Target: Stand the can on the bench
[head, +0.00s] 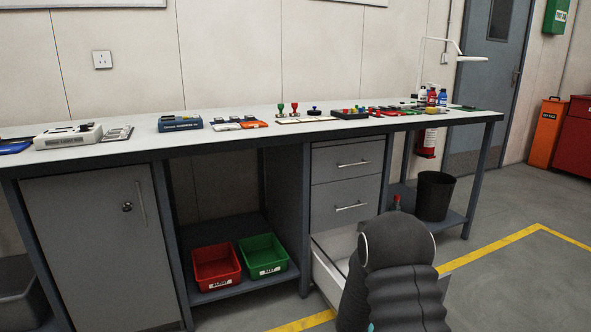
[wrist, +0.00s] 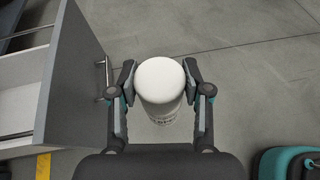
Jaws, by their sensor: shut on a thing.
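The can (wrist: 160,82) has a round white top and a pale body with dark lettering. In the wrist view it sits between the fingers of my gripper (wrist: 161,84), which is shut on it. Grey floor shows around and below it, so it is held clear of the bench. In the head view my dark arm hides the gripper and most or all of the can. The bench (head: 145,142) has a long pale top on dark legs and runs across the head view.
An open drawer (wrist: 72,82) is close to the left of my gripper. Stamps (head: 295,108), a white device (head: 68,136), a blue box (head: 180,124) and bottles (head: 432,97) stand on the bench. Red (head: 216,267) and green (head: 263,256) bins sit below. Bare bench patches lie between items.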

